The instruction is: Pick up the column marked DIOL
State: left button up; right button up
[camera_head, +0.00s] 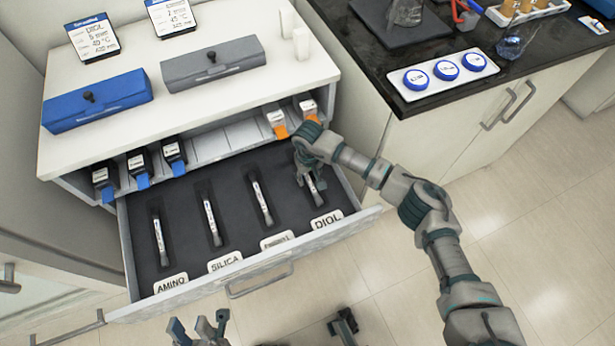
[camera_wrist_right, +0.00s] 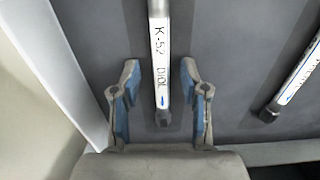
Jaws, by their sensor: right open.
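The DIOL column (camera_head: 318,185) is a slim silver tube lying in the rightmost slot of the open drawer, behind the DIOL label (camera_head: 326,219). In the right wrist view the column (camera_wrist_right: 160,50) reads "K-52 DIOL" and has a dark end fitting. My right gripper (camera_head: 309,182) is over this slot and partly hides the column. In the wrist view the right gripper (camera_wrist_right: 160,68) is open, with one blue-padded finger on each side of the column and a gap at both sides. My left gripper (camera_head: 200,325) is open and empty at the bottom edge, in front of the drawer.
Other columns lie in the AMINO (camera_head: 160,240), SILICA (camera_head: 212,222) and third slots (camera_head: 262,203). The drawer front (camera_head: 250,268) is near. Blue (camera_head: 97,102) and grey (camera_head: 212,64) boxes sit on the white top. A dark counter (camera_head: 430,100) stands at the right.

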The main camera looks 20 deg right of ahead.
jog(key=shift+a+f, duration=0.25)
jog(key=shift+a, duration=0.05)
jog(key=shift+a+r, duration=0.1)
jog(key=shift+r, duration=0.2)
jog(key=shift+c, duration=0.3)
jog(key=shift+d+f, duration=0.1)
jog(key=shift+d, duration=0.3)
jog(key=c, duration=0.8)
jog(key=shift+d+f, duration=0.1)
jog(key=shift+d, duration=0.15)
jog(key=shift+a, duration=0.45)
